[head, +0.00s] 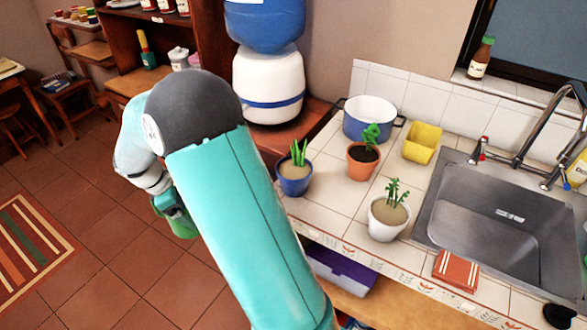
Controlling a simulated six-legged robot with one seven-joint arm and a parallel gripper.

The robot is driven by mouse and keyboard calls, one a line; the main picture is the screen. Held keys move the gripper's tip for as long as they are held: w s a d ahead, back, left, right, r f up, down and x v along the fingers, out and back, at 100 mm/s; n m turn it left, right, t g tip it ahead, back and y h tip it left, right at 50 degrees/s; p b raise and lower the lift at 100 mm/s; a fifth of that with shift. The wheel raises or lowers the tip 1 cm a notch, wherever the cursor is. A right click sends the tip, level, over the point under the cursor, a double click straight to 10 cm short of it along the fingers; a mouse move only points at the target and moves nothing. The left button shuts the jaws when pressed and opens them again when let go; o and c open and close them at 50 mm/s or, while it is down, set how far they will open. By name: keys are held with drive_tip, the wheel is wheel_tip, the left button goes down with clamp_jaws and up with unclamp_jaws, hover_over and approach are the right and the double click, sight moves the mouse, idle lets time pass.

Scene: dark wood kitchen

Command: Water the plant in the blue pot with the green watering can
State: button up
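The blue pot (294,185) with a spiky green plant stands upright on the white tiled counter, near its left front corner. My arm reaches across the middle of the view, and my gripper (170,202) is at its far end, left of the counter and over the floor. A green thing, which looks like the watering can (182,227), is at my gripper and appears held in it. My arm hides most of the can, and the fingers are hardly visible. The can is well apart from the blue pot.
An orange pot (361,170) and a white pot (384,232), each with a plant, stand right of the blue pot. A sink (500,225) is right; a water dispenser (268,85) stands behind my arm.

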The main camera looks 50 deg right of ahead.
drive_tip(key=s+d+r+n+t, duration=0.1)
drive_tip(key=s+d+r+n, duration=0.3)
drive_tip(key=d+r+n, duration=0.1)
drive_tip(key=shift+s+t+h, duration=0.35)
drive_tip(key=shift+t+h, duration=0.05)
drive_tip(key=shift+d+r, duration=0.1)
drive_tip(key=shift+r, duration=0.1)
drive_tip(key=shift+s+d+r+t+y, duration=0.35)
drive_tip(key=shift+r+y, duration=0.2)
drive_tip(key=shift+r, duration=0.2)
drive_tip(key=shift+s+d+r+t+y, duration=0.2)
drive_tip(key=shift+d+r+t+y, duration=0.25)
drive_tip(key=shift+r, duration=0.25)
drive_tip(key=shift+s+d+r+t+y, duration=0.3)
drive_tip(key=shift+d+r+t+y, duration=0.1)
drive_tip(key=shift+r+y, duration=0.3)
drive_tip(key=shift+s+d+r+m+y, duration=0.3)
drive_tip(key=shift+d+r, duration=0.05)
drive_tip(key=shift+r, duration=0.25)
